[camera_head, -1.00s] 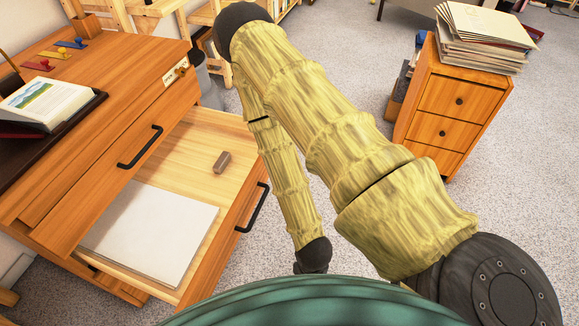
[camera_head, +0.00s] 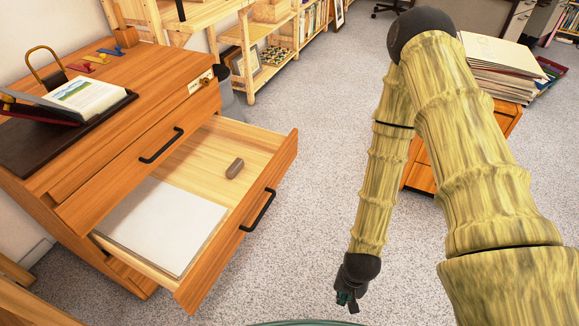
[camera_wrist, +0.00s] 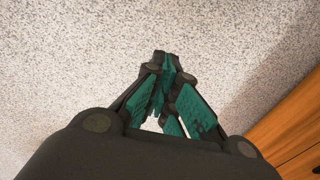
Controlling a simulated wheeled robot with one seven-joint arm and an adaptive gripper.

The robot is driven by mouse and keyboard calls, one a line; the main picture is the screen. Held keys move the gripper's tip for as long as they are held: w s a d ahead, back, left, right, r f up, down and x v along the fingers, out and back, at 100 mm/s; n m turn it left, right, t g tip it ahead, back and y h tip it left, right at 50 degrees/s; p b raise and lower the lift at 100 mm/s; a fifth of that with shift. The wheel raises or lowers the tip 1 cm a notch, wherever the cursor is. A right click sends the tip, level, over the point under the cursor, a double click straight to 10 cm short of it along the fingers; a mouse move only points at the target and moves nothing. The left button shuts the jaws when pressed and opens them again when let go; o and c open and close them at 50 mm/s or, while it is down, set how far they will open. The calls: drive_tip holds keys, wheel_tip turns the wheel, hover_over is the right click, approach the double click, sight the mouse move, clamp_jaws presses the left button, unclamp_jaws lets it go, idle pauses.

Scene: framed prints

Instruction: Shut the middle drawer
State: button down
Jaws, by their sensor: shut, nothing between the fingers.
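The middle drawer (camera_head: 232,248) of the wooden desk cabinet is pulled far out, its black bar handle (camera_head: 258,210) on the front panel. Inside it lie a white stack of paper (camera_head: 160,225) and a small brown block (camera_head: 235,168). My gripper (camera_head: 347,300) hangs over the carpet to the right of the drawer front, apart from it. In the wrist view my gripper (camera_wrist: 166,70) has its teal-padded fingers together with nothing between them. An orange wooden surface (camera_wrist: 290,140) shows at the right edge there; I cannot tell which part it is.
The drawer above, with its own handle (camera_head: 161,145), is closed. A small cabinet with papers (camera_head: 500,65) stands at the right, partly behind my arm. Carpet (camera_head: 310,200) between is clear.

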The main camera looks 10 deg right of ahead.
drive_tip(key=w+a+r+m+t+y, duration=0.1)
drive_tip(key=w+r+m+t+y, duration=0.15)
drive_tip(key=w+r+m, duration=0.9)
drive_tip(key=w+r+m+t+y, duration=0.2)
drive_tip(key=w+r+m+y, duration=0.35)
drive_tip(key=w+r, duration=1.1)
drive_tip(key=m+h+b, duration=0.1)
drive_tip(key=m+b, duration=0.1)
drive_tip(key=b, duration=0.2)
approach(275, 169)
wheel_tip(275, 169, down, 4)
drive_tip(key=s, duration=0.1)
drive_tip(key=shift+w+a+r+b, duration=0.1)
drive_tip(key=shift+w+a+b, duration=0.15)
drive_tip(key=shift+w+a, duration=0.4)
drive_tip(key=shift+w+a+r+b, duration=0.15)
drive_tip(key=shift+w+a+b, duration=0.1)
drive_tip(key=shift+w+a, duration=0.4)
drive_tip(key=shift+a, duration=0.1)
